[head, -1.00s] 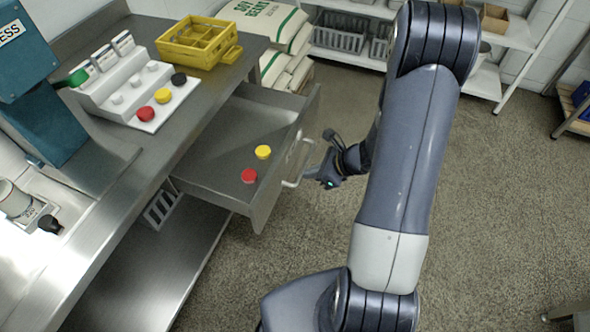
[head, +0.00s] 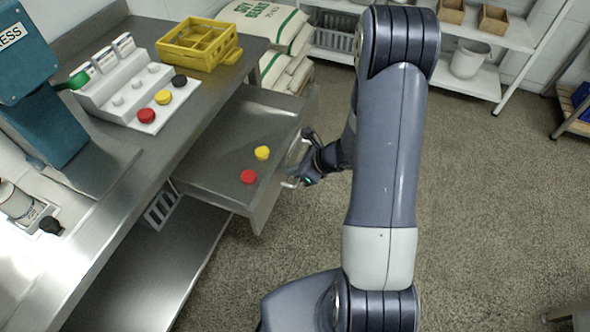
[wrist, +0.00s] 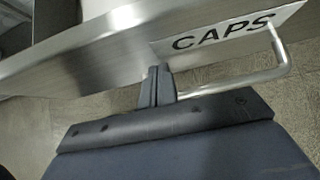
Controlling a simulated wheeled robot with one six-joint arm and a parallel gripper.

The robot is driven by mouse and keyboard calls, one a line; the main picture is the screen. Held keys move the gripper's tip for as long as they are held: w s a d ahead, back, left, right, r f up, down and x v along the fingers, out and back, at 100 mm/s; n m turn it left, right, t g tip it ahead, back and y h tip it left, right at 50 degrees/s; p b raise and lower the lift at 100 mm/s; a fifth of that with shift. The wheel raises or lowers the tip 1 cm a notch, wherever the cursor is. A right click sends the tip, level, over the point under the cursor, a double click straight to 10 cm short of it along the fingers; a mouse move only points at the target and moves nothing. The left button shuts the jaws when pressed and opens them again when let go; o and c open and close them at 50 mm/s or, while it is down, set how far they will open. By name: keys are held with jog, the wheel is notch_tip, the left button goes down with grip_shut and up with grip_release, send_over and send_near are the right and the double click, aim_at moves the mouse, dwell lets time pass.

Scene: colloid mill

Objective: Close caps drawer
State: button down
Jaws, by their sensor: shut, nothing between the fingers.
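The caps drawer (head: 215,160) is pulled out from under the steel bench in the head view. A red cap (head: 248,177) and a yellow cap (head: 262,153) lie inside it. In the wrist view, its steel front (wrist: 110,50) carries a "CAPS" label (wrist: 225,33) and a bar handle (wrist: 240,82). My gripper (wrist: 158,88) is shut and empty, with its fingertips close to the drawer front, left of the label and beside the handle's end. I cannot tell if they touch. In the head view, my gripper (head: 302,182) is at the handle side of the drawer.
On the bench (head: 185,125) stand a white cap rack (head: 125,95) and a yellow crate (head: 197,45). White sacks (head: 270,30) are stacked behind the drawer. Shelving (head: 470,75) stands at the back. The floor (head: 490,210) to the right is clear.

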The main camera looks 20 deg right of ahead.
send_over(218, 158)
jog(key=shift+s+d, duration=0.15)
jog(key=shift+d, duration=0.1)
jog(key=shift+w+a+r+p, duration=0.15)
jog(key=shift+w+a+p, duration=0.05)
jog(key=shift+p, duration=0.1)
jog(key=shift+r, duration=0.1)
